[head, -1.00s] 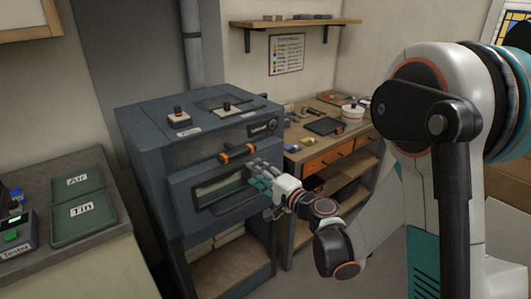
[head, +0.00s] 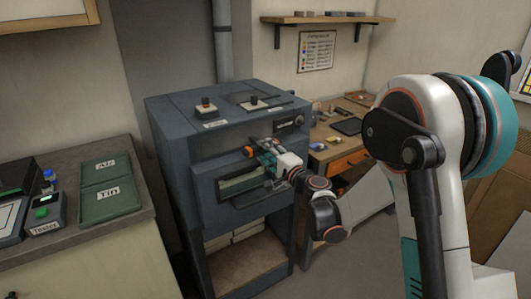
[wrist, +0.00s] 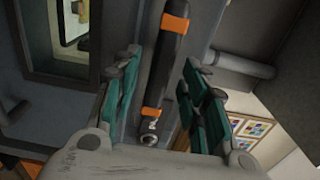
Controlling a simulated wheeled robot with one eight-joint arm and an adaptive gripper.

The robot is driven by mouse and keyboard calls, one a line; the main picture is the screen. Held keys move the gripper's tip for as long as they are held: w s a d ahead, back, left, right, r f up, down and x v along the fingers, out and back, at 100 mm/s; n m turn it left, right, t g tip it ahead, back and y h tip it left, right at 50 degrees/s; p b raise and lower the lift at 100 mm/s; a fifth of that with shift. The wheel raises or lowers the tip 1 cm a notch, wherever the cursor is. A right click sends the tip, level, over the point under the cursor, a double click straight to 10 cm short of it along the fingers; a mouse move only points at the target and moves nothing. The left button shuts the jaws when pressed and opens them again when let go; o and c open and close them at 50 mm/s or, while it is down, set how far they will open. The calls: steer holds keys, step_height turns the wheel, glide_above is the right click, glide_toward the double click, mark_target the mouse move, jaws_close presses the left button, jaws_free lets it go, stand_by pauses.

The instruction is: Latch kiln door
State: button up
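The kiln (head: 215,118) is a dark blue-grey box in the middle of the head view. Its front door (head: 207,193) has a long window (head: 238,185) and looks closed or nearly so; I cannot tell whether it is latched. A black bar handle with orange bands (wrist: 168,62) runs between my fingers in the wrist view. In the head view its left orange end (head: 248,151) shows, and my gripper hides much of the rest. My gripper (wrist: 162,75) is open, with teal fingers on either side of the bar and visible gaps to it.
A counter on the left holds green Air and Tin pads (head: 108,188) and a tester (head: 46,213). A wooden workbench (head: 340,150) stands right of the kiln, under a wall shelf (head: 325,19). The kiln's lower bay (head: 240,270) is open.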

steer(key=shift+w+a, duration=0.45)
steer(key=shift+w, duration=0.1)
jaws_close()
steer(key=shift+n, duration=0.3)
steer(key=shift+n+b, duration=1.7)
steer(key=shift+n, duration=6.9)
